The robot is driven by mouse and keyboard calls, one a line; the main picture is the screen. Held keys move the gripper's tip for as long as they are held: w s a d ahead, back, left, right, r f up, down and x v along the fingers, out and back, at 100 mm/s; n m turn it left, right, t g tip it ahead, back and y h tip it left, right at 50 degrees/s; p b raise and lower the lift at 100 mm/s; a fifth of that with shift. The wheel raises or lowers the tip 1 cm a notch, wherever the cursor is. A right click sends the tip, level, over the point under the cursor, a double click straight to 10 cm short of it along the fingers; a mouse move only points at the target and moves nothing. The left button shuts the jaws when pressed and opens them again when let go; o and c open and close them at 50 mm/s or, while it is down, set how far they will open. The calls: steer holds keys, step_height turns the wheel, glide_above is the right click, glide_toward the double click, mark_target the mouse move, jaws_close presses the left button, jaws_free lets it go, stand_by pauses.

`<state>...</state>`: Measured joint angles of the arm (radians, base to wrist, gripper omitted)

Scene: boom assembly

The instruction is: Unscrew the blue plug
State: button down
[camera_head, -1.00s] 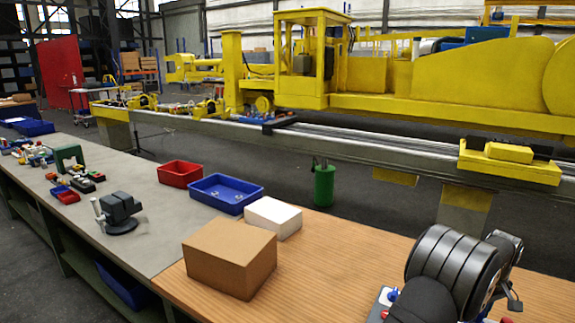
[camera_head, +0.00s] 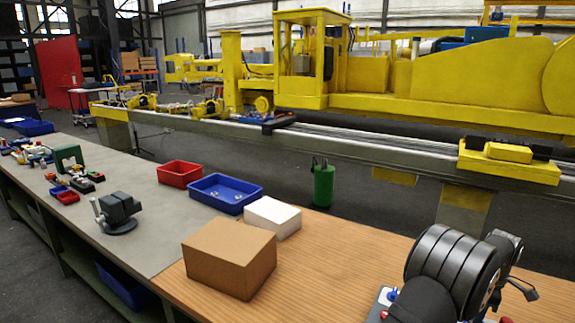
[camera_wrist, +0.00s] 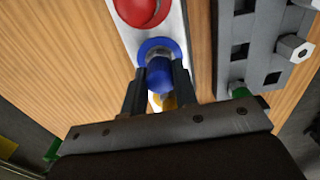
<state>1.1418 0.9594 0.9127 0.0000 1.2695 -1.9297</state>
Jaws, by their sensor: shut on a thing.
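The blue plug (camera_wrist: 159,77) is in the wrist view, standing in a blue ring on a light plate (camera_wrist: 178,25). My gripper (camera_wrist: 160,72) has one dark finger on each side of the plug and is shut on it. The plug hides the middle of its seat, so I cannot tell how deep it sits. In the head view a blue part (camera_head: 392,294) shows on the panel beside my dark arm, which hides most of the panel.
A red round part (camera_wrist: 141,8) sits beyond the plug, and a yellow part shows behind it. A grey slotted block with a hex end (camera_wrist: 296,48) stands close on the right. A cardboard box (camera_head: 229,258) and a white box (camera_head: 272,218) stand on the wooden bench.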

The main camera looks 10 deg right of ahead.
steer(key=c, duration=1.2)
jaws_free()
steer(key=m, duration=1.2)
steer(key=m, duration=1.2)
